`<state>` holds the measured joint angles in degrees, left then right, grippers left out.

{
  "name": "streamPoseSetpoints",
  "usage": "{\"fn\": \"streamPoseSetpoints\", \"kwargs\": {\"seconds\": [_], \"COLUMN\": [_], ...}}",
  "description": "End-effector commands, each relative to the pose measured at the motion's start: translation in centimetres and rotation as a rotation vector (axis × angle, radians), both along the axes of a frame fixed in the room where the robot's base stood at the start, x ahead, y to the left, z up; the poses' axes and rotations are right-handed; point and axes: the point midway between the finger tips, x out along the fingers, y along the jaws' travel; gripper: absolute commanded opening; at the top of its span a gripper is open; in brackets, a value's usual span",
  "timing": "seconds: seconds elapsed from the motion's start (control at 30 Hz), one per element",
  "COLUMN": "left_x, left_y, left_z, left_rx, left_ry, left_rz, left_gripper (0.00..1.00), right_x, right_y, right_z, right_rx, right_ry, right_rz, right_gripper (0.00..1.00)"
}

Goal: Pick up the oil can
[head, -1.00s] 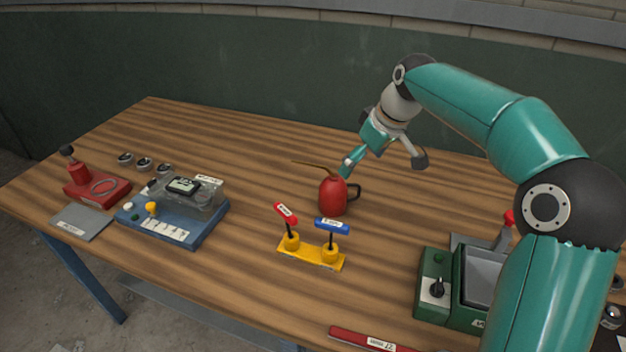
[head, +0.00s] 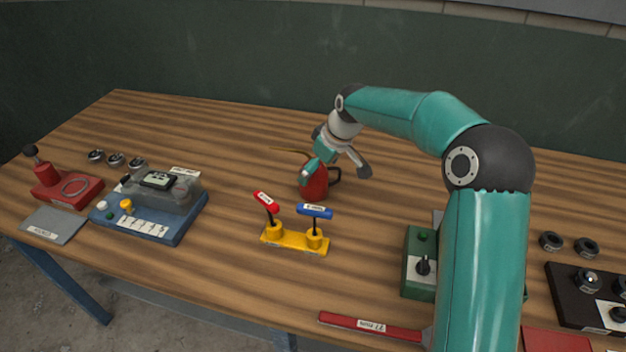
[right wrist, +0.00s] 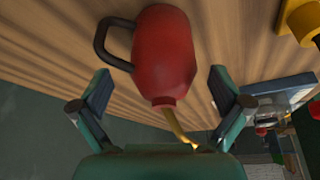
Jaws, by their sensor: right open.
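The red oil can (head: 314,186) stands upright near the middle of the wooden table, its thin brass spout pointing left and its dark handle on the right. In the head view my right gripper (head: 336,173) is at the can, one finger overlapping the body and the other beyond the handle. In the right wrist view the can (right wrist: 165,55) shows between the two spread fingers of the gripper (right wrist: 160,88), with the handle towards the left finger. No clear contact shows. My left gripper is not in view.
A yellow stand (head: 293,241) with red and blue T-handled tools is in front of the can. A blue device (head: 150,222) and a red base (head: 70,190) are at left. A green box (head: 418,270) and red bar (head: 370,327) are nearer right. The table's back left is clear.

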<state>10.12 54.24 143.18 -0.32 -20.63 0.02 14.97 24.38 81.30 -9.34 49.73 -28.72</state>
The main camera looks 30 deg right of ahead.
Motion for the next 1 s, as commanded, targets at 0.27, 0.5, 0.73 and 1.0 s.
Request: {"fn": "streamPoseSetpoints", "kwargs": {"seconds": [0.27, 0.5, 0.73, 1.0], "left_x": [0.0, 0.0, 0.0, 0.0], "left_y": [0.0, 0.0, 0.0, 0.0], "left_z": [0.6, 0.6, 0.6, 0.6], "left_rx": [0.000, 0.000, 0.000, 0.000], "left_ry": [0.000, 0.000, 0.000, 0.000], "left_rz": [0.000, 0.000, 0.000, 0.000], "left_gripper": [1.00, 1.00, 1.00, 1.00], "right_x": [0.9, 1.2, 1.2, 1.1], "right_y": [0.6, 0.5, 0.5, 0.5], "right_z": [-3.7, -4.5, -4.5, -4.5], "right_rx": [0.002, 0.000, 0.001, 0.001], "right_ry": [0.006, 0.002, 0.002, 0.002], "right_rz": [0.000, -0.002, -0.003, -0.003], "right_gripper": [1.00, 1.00, 0.78, 0.33]}}
